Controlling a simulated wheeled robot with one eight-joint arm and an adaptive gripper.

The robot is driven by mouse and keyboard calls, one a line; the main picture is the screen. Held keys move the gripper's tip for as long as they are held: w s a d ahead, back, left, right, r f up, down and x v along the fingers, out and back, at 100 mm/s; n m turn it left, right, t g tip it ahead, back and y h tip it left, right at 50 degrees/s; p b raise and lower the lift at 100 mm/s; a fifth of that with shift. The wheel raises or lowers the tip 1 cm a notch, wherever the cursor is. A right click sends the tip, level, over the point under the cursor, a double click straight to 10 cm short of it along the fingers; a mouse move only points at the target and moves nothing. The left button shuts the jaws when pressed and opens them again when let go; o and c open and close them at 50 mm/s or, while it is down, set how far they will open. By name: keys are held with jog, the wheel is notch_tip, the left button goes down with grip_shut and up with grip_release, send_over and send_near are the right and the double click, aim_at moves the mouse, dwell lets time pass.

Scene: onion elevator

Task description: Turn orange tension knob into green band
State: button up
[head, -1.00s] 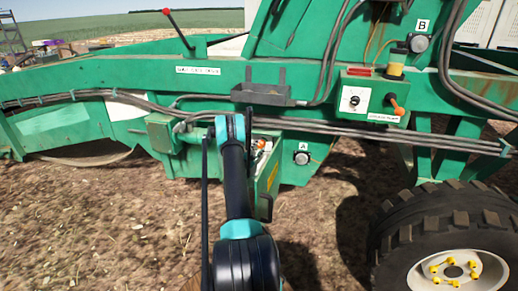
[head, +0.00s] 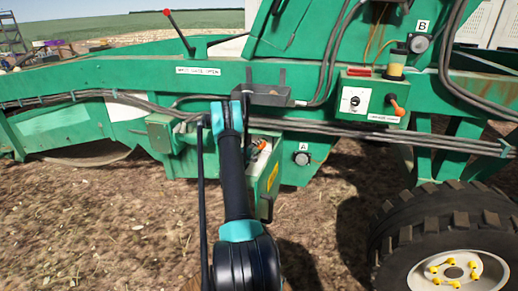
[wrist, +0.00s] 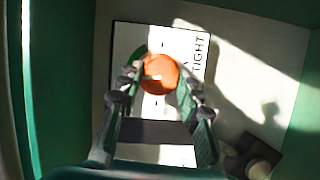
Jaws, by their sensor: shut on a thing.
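The orange tension knob (wrist: 158,74) is round and sits on a white label plate (wrist: 197,75) in the wrist view. The plate carries the word TIGHT on its right side, and a piece of green band (wrist: 139,52) shows at the knob's upper left. My gripper (wrist: 161,88) has one finger on each side of the knob and is shut on it. A pale mark lies across the knob's face.
The wrist view shows a pale recess with green walls (wrist: 55,90) and a dark fitting (wrist: 256,160) at lower right. In the head view, an open green box (head: 268,170) is beside my arm, with hoses (head: 330,128) above and a large wheel (head: 450,235) at right.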

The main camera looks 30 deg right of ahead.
jog(key=shift+s+r+m+t+y, duration=0.15)
jog(key=shift+m+y, duration=0.6)
jog(key=shift+m, duration=0.75)
jog(key=shift+r+m+t+y, duration=0.1)
jog(key=shift+m+t+y, duration=0.15)
jog(key=shift+m+y, duration=0.9)
jog(key=shift+m+h, duration=0.3)
jog(key=shift+m, duration=0.25)
jog(key=o, duration=1.2)
jog(key=shift+c, duration=0.2)
jog(key=v, duration=1.2)
